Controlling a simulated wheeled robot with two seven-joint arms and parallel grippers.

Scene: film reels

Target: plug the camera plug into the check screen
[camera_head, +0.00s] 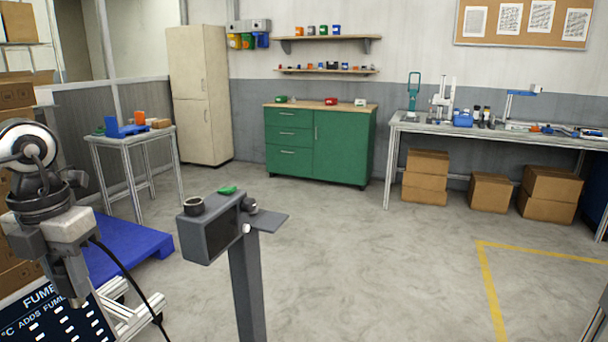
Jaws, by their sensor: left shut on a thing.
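The check screen (207,236) looks to be the dark grey box on top of a grey post in the middle front. A black round part (194,205) and a green piece (228,190) are on its top, and a small shelf juts out to its right. My left gripper (75,296) points down at the left, apart from the box and left of it. It is shut on what looks like the camera plug, mostly hidden by the fingers. A black cable (128,275) runs from beside the gripper down to the right. My right gripper is not in view.
A dark sign board (55,318) stands below the left gripper, near a blue platform (125,246). A small table (130,137) is behind. A green cabinet (319,147) and a long workbench (480,128) line the back wall. The floor right of the post is clear.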

